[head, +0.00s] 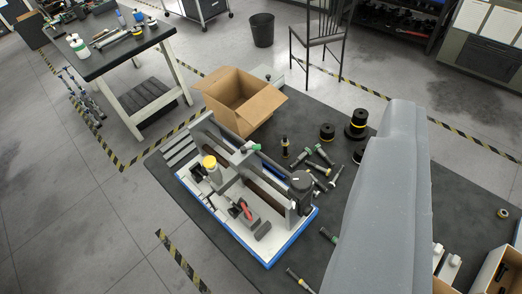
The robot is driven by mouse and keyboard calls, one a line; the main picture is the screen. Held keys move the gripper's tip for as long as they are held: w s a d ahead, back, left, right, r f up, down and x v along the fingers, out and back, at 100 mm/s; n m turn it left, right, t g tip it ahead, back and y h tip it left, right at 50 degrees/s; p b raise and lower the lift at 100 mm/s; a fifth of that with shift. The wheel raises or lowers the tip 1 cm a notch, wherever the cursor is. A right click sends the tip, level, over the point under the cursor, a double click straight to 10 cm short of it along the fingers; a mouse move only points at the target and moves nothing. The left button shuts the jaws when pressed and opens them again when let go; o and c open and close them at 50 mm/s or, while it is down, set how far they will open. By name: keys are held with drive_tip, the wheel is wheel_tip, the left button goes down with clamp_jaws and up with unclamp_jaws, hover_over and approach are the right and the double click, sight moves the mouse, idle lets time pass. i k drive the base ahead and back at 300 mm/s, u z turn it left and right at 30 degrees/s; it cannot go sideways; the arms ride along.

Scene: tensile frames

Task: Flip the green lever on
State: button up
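A grey tensile frame with a white, blue-edged base (268,262) lies on the dark mat, tilted in the picture. A small green part (251,147), which may be the green lever, sits on the frame's upper bar; it is too small to tell its position. A red lever (246,209) stands on the base near the front, and a yellow-topped knob (209,162) is at its left. A large smooth grey shape, probably my own arm, fills the right of the view and hides part of the mat. My gripper's fingers do not show.
An open cardboard box (240,98) stands behind the frame. Black round weights (357,125) and several loose grips (318,155) lie to the frame's right. A workbench (115,50) is at the upper left, a chair (318,38) at the back. Floor at lower left is clear.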

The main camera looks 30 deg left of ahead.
sight(243, 149)
drive_tip(key=z, duration=1.45)
drive_tip(key=k, duration=1.4)
drive_tip(key=u, duration=1.5)
drive_tip(key=i, duration=1.65)
drive_tip(key=z, duration=0.05)
